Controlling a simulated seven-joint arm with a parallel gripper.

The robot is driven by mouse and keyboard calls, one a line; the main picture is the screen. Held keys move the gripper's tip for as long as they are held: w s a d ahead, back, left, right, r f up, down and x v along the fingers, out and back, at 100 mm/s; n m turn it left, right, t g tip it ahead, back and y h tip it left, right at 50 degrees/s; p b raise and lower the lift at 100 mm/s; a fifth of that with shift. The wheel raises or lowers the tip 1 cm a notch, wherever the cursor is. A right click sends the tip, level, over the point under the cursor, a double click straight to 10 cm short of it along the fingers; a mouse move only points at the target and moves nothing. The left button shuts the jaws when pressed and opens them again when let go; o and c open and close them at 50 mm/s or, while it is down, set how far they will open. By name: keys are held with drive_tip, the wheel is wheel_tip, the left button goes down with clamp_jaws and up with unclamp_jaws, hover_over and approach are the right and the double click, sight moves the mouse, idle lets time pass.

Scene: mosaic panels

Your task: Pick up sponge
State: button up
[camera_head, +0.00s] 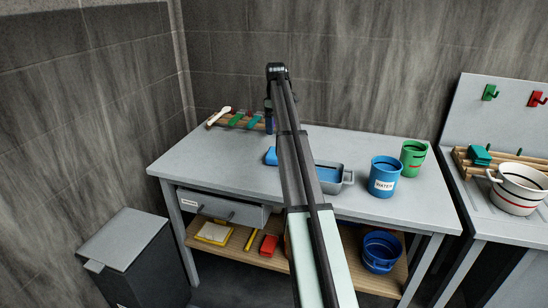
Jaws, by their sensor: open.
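A small blue block (271,156), which may be a sponge, lies on the grey table just left of my arm. My arm covers its right side. Other sponge-like blocks are a red one (269,246) on the lower shelf and a green one (480,155) on the wooden rack at the right; I cannot tell which are sponges. My arm rises through the middle of the view and bends down at its far end, above the back of the table. My gripper's fingers cannot be made out behind the arm.
The grey table (190,160) holds a rack of brushes, a grey tray (346,178), a blue bucket (384,178) labelled WATER and a green bucket (413,158). A striped pot (519,189) stands at the right. A grey bin (125,240) stands at the left. The table's left part is clear.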

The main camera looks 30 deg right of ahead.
sight(274, 152)
wheel_tip(274, 152, down, 9)
drive_tip(key=m, duration=1.4)
drive_tip(key=shift+r+m, duration=0.15)
drive_tip(key=shift+m, duration=0.25)
drive_tip(key=shift+w+a+f, duration=0.15)
drive_tip(key=shift+a+f, duration=0.05)
drive_tip(key=shift+f, duration=1.15)
drive_tip(key=shift+w+a+f, duration=0.1)
drive_tip(key=shift+a+f, duration=0.1)
drive_tip(key=shift+f, duration=1.1)
drive_tip(key=shift+c, duration=0.2)
drive_tip(key=c, duration=1)
